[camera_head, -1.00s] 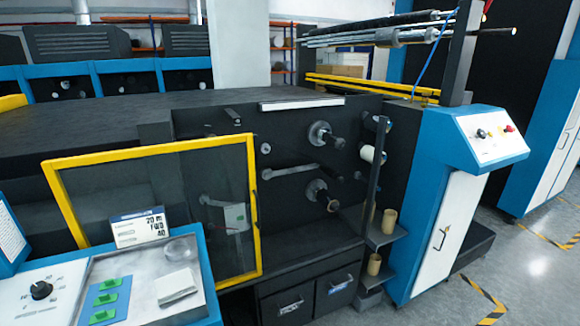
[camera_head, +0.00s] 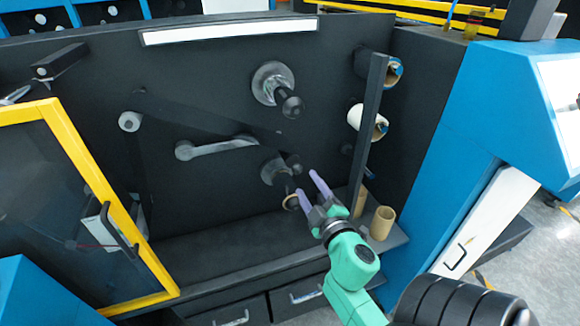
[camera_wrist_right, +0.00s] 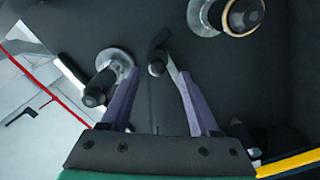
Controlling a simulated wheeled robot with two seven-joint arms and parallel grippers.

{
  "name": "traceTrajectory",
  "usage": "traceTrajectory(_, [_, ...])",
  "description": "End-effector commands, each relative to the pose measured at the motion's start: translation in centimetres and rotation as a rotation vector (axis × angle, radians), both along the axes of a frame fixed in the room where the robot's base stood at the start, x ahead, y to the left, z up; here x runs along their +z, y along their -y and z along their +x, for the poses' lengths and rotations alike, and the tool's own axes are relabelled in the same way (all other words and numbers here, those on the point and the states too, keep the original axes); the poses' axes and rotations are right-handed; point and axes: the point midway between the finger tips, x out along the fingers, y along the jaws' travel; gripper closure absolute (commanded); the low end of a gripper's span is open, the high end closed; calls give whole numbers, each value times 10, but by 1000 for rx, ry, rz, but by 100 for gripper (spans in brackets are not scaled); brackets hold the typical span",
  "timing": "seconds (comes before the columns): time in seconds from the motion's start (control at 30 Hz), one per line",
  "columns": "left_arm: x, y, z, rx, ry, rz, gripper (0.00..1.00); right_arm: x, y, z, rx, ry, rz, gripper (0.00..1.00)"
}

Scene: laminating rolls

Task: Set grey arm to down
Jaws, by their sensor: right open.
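A grey arm (camera_head: 215,147) is mounted on the dark machine panel in the head view. It lies nearly level, its right end slightly higher, left of the lower spindle (camera_head: 275,172). My right gripper (camera_head: 309,184) has a green body and purple fingers. It is open, to the right of and lower than the grey arm, close to the lower spindle. In the right wrist view the open fingers (camera_wrist_right: 158,78) show a dark knob (camera_wrist_right: 157,66) between or behind them. I cannot tell whether it belongs to the grey arm, or whether anything is touched. My left gripper is out of view.
An upper spindle (camera_head: 275,85) sticks out above the grey arm. A dark upright post (camera_head: 368,130) stands right of my gripper, near a white roll (camera_head: 362,118). Cardboard cores (camera_head: 382,223) stand on the ledge. A yellow-framed guard (camera_head: 90,175) is at left.

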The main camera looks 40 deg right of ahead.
Motion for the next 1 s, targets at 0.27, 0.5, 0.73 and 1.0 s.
traceTrajectory(0.27, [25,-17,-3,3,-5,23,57,6,24,70,1,3,0,38])
traceTrajectory(0.5, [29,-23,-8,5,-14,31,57,1,40,115,1,1,2,38])
traceTrajectory(0.73, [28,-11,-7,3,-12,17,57,0,42,122,1,-1,3,38])
traceTrajectory(1.0, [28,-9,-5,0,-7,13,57,0,42,122,1,-1,3,100])
